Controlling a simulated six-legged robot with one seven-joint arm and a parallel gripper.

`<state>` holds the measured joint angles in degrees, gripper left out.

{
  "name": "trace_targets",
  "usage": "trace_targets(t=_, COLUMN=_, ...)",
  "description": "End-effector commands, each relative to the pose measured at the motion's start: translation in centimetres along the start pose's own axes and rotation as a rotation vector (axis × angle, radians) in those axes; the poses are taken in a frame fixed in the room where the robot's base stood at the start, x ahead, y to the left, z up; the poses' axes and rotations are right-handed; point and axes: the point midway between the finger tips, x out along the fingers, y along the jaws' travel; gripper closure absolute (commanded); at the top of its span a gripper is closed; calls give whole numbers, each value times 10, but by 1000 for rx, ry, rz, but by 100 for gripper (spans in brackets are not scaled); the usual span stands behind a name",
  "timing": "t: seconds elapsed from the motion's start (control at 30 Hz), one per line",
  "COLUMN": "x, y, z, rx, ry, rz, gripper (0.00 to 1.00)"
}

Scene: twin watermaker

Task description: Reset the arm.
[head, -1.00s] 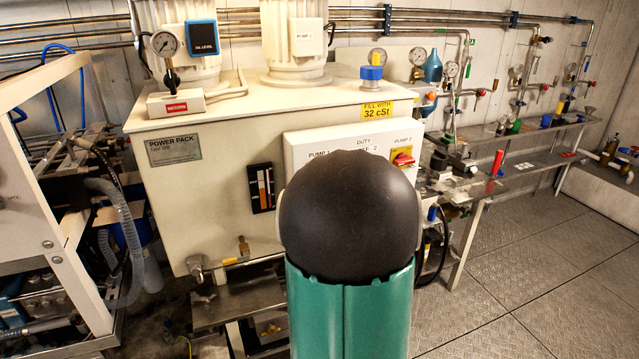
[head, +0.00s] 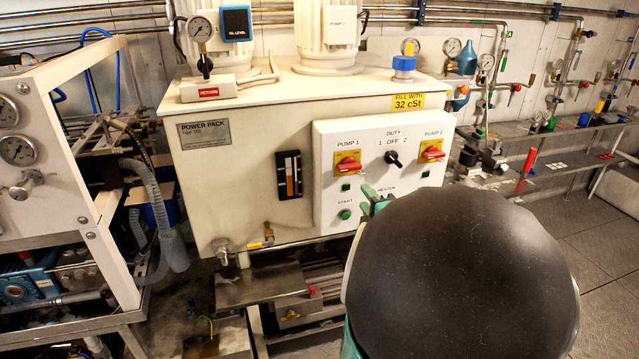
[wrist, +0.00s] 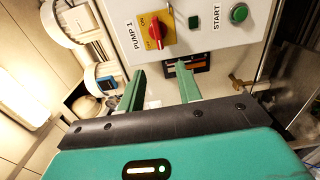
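My gripper (wrist: 160,67) shows in the wrist view with two green fingers spread apart and nothing between them. In the head view, only a bit of green gripper (head: 375,199) shows past the large black rounded part of my arm, which hides the rest. The gripper appears in front of the white control panel (head: 330,190) of the power pack (head: 235,185). I cannot tell the exact gap. In the wrist view, the red and yellow PUMP 1 switch (wrist: 156,30) and green START button (wrist: 239,13) lie beyond the fingers.
A frame with gauges (head: 17,150) stands close on the left. A low metal step (head: 260,287) sits below the power pack. A bench with valves and a red-handled tool (head: 526,168) runs along the right wall. Open floor (head: 600,240) lies at the right.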

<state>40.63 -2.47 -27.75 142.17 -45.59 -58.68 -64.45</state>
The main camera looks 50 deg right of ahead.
Motion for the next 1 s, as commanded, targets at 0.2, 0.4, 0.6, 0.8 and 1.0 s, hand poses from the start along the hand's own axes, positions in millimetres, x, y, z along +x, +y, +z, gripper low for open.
trace_targets(t=0.2, x=0, y=0, z=0, rx=0, ry=0, rz=0, gripper=65)
trace_targets(t=0.4, x=8, y=4, z=-15, rx=66, ry=-7, rz=-32, gripper=65)
trace_targets(t=0.6, x=19, y=12, z=-76, rx=339, ry=-46, rz=-182, gripper=65)
trace_targets(t=0.8, x=-2, y=12, z=-156, rx=655, ry=-104, rz=-400, gripper=65)
trace_targets(t=1.0, x=-62, y=7, z=-240, rx=917, ry=-183, rz=-672, gripper=65)
